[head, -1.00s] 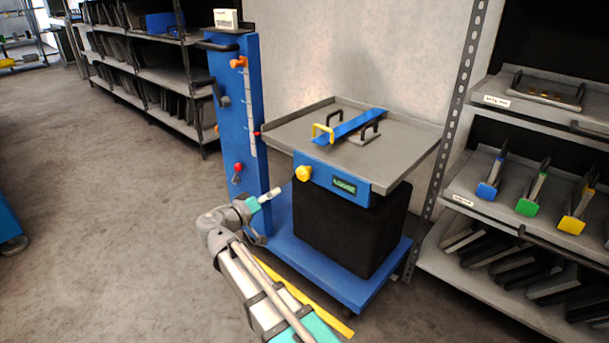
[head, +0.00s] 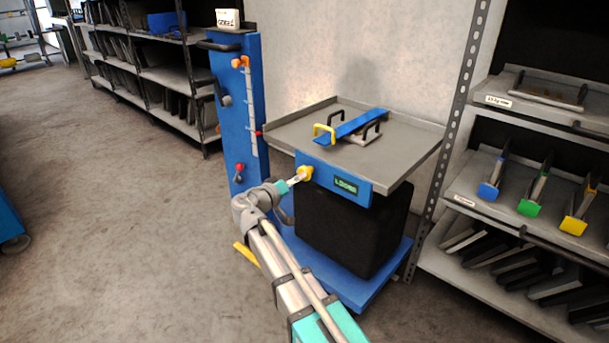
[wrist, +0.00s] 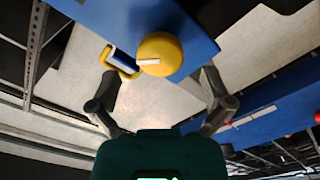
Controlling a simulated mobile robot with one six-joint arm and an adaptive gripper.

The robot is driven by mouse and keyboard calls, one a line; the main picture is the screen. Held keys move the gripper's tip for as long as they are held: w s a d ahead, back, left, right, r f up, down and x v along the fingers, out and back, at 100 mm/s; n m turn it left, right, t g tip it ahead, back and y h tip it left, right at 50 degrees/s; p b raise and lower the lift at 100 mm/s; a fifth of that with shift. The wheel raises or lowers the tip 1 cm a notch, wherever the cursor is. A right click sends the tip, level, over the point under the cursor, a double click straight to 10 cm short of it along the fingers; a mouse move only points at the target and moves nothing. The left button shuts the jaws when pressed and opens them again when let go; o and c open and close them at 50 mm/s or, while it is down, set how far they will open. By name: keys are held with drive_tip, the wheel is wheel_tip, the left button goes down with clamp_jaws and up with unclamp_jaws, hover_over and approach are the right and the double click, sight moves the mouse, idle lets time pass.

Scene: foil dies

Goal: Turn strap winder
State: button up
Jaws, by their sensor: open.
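The strap winder is a yellow knob (head: 305,173) on the front blue panel (head: 335,180) of the cart's grey tray. A small screen (head: 345,186) beside it appears to read LOOSE. A blue bar or strap (head: 352,125) lies across the tray. My gripper (head: 293,181) is just left of and in front of the knob in the head view. In the wrist view the knob (wrist: 160,53), with a pale mark on it, sits between my open, spread fingers (wrist: 158,68). Neither finger clearly touches it.
The grey tray (head: 400,146) overhangs the panel, with a yellow handle (head: 323,130) and black handles on it. A blue column (head: 238,115) with small levers stands left. A shelf rack (head: 485,205) stands right.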

drive_tip(key=shift+x, duration=1.9)
drive_tip(key=shift+c, duration=0.3)
drive_tip(key=shift+d, duration=0.1)
drive_tip(key=c, duration=1.1)
